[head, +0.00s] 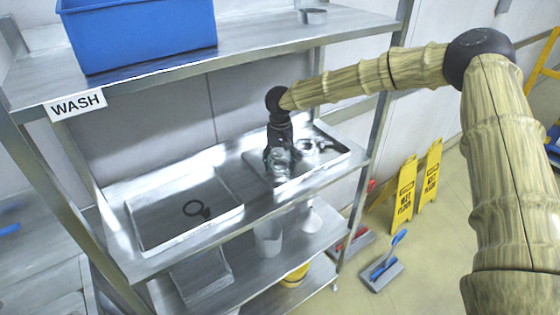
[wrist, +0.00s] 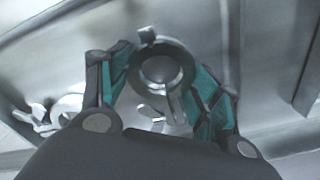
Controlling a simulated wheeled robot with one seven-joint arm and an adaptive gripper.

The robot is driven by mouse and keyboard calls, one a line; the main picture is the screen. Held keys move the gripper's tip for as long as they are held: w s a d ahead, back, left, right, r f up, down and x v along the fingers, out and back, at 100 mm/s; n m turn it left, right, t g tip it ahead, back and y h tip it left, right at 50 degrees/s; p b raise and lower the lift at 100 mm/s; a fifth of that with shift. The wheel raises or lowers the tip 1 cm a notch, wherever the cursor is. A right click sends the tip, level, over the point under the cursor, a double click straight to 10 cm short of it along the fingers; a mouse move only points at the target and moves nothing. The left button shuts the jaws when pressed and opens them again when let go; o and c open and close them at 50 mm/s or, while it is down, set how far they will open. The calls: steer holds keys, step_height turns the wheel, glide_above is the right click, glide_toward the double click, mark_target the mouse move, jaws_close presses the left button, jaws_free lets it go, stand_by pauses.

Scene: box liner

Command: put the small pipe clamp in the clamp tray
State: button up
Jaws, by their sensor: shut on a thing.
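My gripper (head: 279,160) is over the front left part of the right-hand tray (head: 335,158) on the middle shelf. In the wrist view its two teal-padded fingers (wrist: 162,66) are closed around a metal ring-shaped pipe clamp (wrist: 163,45) with a wing nut. This clamp also shows below the gripper in the head view (head: 279,170). I cannot tell whether it touches the tray. Another metal clamp (head: 306,147) is in the tray to the right; one with wings shows at the left in the wrist view (wrist: 42,118).
A left-hand tray (head: 150,243) on the same shelf holds a black ring (head: 195,209). A blue bin (head: 140,35) and a metal ring (head: 313,16) are on the upper shelf. Shelf posts (head: 372,130) flank the space. Yellow wet-floor signs (head: 404,190) stand right.

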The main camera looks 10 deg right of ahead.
mark_target(280, 164)
steer(key=shift+f, duration=0.1)
steer(key=o, duration=1.2)
steer(key=shift+c, duration=0.2)
steer(key=shift+r+b, duration=1.7)
steer(key=shift+r, duration=2.2)
steer(key=shift+s+f, duration=0.1)
steer(key=shift+f, duration=0.05)
